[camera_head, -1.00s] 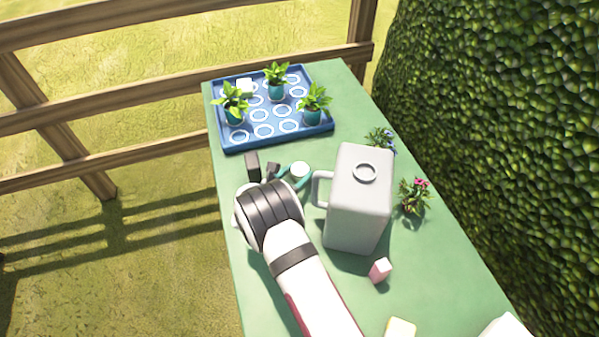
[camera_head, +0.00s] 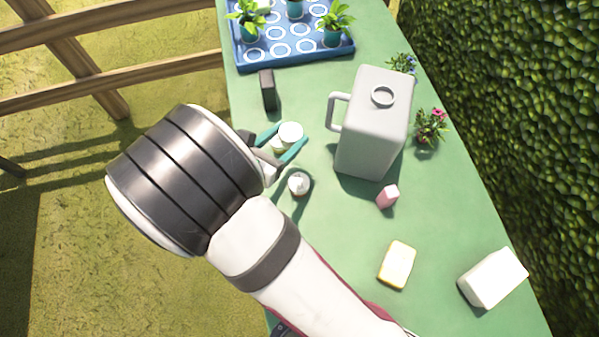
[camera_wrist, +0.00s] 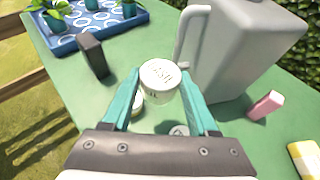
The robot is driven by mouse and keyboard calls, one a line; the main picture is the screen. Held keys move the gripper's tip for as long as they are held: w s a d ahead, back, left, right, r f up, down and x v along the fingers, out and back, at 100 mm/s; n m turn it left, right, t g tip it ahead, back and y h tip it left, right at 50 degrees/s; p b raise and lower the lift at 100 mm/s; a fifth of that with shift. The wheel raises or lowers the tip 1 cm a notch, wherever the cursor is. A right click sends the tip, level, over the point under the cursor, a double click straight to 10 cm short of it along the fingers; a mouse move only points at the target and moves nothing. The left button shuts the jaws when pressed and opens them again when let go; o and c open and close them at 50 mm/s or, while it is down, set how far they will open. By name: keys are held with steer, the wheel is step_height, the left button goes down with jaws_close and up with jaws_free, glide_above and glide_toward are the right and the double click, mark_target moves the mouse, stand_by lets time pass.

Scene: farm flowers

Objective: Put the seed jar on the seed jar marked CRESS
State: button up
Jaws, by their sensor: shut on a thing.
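My gripper (camera_head: 293,142) is shut on a seed jar (camera_head: 290,131) with a round white lid, held upright between its teal fingers. In the wrist view the held jar (camera_wrist: 160,80) has small lettering on its lid that I cannot read surely. A second pale-lidded jar (camera_head: 299,184) stands on the table just in front of the gripper; its top also shows in the wrist view (camera_wrist: 180,131). Another pale round jar (camera_wrist: 137,106) sits below and left of the held one, partly hidden by a finger. I cannot tell which standing jar is marked CRESS.
A grey jug (camera_head: 372,130) stands close right of the gripper. A dark block (camera_head: 267,90) and a blue tray (camera_head: 290,54) with potted plants lie beyond. A pink block (camera_head: 387,197), yellow block (camera_head: 397,265), white block (camera_head: 493,278) and flowers (camera_head: 431,128) are to the right.

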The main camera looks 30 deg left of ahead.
glide_above(295, 188)
step_height(295, 188, down, 6)
steer(key=shift+f, duration=0.2)
steer(key=o, duration=1.3)
steer(key=shift+f, duration=0.1)
steer(key=shift+o, duration=0.2)
steer(key=v, duration=1.2)
steer(key=shift+r, duration=0.2)
